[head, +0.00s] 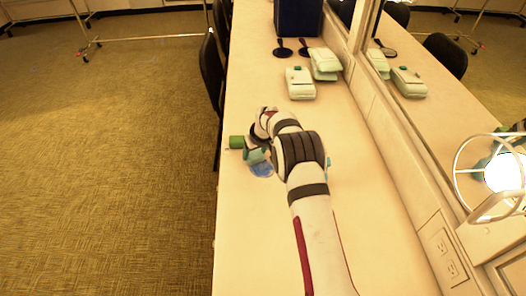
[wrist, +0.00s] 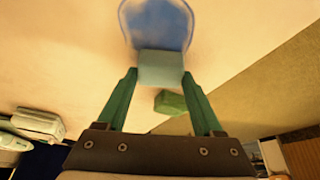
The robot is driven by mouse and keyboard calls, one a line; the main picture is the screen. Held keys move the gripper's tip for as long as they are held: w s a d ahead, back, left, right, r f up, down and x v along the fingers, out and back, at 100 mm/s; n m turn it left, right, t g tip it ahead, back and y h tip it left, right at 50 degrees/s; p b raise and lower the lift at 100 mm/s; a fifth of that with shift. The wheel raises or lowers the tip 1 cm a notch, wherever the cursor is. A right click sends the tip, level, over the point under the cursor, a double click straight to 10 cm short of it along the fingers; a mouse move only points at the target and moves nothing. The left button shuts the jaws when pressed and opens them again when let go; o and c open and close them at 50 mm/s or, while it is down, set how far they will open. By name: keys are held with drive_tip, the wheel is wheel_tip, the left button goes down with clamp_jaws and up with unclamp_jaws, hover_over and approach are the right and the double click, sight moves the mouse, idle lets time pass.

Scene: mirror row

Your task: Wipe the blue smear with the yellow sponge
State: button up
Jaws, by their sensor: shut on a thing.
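The blue smear (head: 263,169) is on the pale counter beside my gripper; it also shows in the wrist view (wrist: 158,22) as a blue patch with a darker outline. My gripper (wrist: 158,72) is shut on a block (wrist: 160,68) that looks pale blue-green, not yellow. It is the only sponge-like thing I see between the fingers. In the wrist view the block overlaps the near end of the smear; I cannot tell whether it touches the counter.
A green object (head: 237,142) stands at the counter's left edge, close to my gripper; it also shows in the wrist view (wrist: 170,102). Pale cases (head: 299,83), dark round items (head: 283,50) and a navy box (head: 298,17) are farther back. A mirror (head: 440,110) runs along the right.

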drive_tip(key=shift+a, duration=1.6)
drive_tip(key=shift+s+a, duration=0.2)
drive_tip(key=shift+s+d, duration=0.1)
drive_tip(key=shift+s, duration=0.65)
drive_tip(key=shift+w+d, duration=0.1)
drive_tip(key=shift+d, duration=4.85)
drive_tip(key=shift+s, duration=0.75)
drive_tip(key=shift+s+a, duration=0.1)
drive_tip(key=shift+a, duration=4.7)
drive_tip(key=shift+s+a, duration=0.15)
drive_tip(key=shift+a, duration=0.1)
drive_tip(key=shift+s, duration=0.75)
drive_tip(key=shift+w+d, duration=0.1)
drive_tip(key=shift+d, duration=5)
wheel_tip(320, 180, up, 8)
